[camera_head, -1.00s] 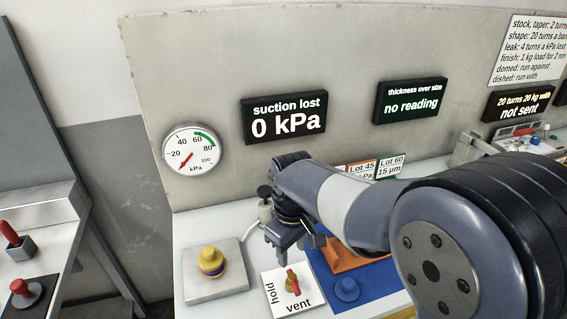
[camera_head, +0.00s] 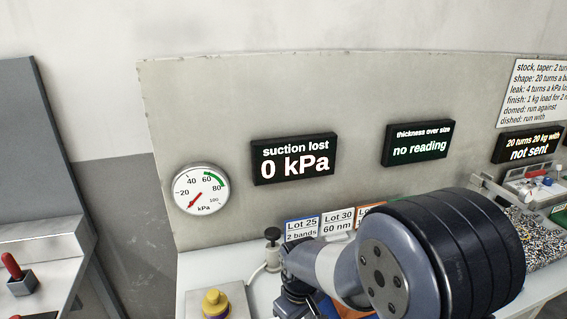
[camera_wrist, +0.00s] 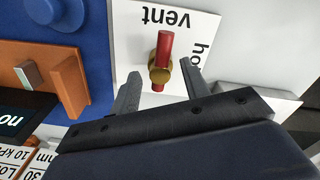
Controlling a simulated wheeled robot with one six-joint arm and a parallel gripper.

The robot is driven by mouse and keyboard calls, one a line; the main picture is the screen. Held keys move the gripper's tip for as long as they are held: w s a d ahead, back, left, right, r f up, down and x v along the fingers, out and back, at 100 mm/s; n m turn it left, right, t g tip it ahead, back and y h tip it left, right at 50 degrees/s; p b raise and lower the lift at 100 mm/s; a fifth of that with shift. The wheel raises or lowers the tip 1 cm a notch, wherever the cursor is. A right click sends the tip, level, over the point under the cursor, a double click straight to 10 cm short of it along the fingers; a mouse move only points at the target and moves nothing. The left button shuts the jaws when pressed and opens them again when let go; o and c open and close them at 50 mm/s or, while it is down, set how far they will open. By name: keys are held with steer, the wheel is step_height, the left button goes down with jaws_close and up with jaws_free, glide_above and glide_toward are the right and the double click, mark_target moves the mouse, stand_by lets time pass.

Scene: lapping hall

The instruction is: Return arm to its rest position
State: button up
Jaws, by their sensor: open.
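My gripper shows in the wrist view (camera_wrist: 160,92) with its two fingers spread wide and nothing held between them. Past the fingertips is the vent/hold valve, with a red lever (camera_wrist: 165,48) on a brass hub, on a white plate (camera_wrist: 130,25). The lever appears apart from the fingers. In the head view my arm reaches over the bench at the bottom, and my gripper's jaws fall below the picture edge.
A yellow-topped knob (camera_head: 215,303) sits on a metal plate at left. A black-capped fitting (camera_head: 272,236) stands behind my arm. Lot cards (camera_head: 338,221) line the panel foot. The gauge (camera_head: 201,190) reads near zero. An orange holder (camera_wrist: 70,88) lies on a blue mat.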

step_height(320, 180, up, 11)
steer(key=shift+n, duration=0.3)
step_height(320, 180, down, 11)
steer(key=shift+r, duration=0.15)
steer(key=shift+f, duration=0.25)
steer(key=m, duration=0.4)
steer(key=shift+r, duration=0.1)
steer(key=m, duration=0.9)
steer(key=shift+b, duration=0.4)
steer(key=shift+m, duration=1.8)
